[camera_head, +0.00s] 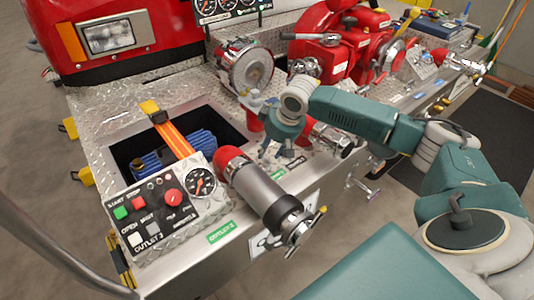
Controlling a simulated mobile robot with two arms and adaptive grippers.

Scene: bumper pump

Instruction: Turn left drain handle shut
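My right gripper (276,151) reaches in from the right, pointing down over the bumper deck among the red and silver fittings. Its fingers are small and partly lost against the fittings; I cannot tell if they are open or touching anything. A small silver handle (364,188) sticks out below the bumper's front edge, apart from the gripper. A yellow-tipped metal lever (306,233) sits at the end of the near grey outlet (262,192). I cannot tell which one is the left drain handle. My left gripper is not in view.
A control panel (142,246) with buttons and a gauge (200,182) stands at the near left. Behind it is an open well holding a blue hose (202,139) under an orange strap (171,134). The red pump (337,60) fills the back. Open floor lies in front of the bumper.

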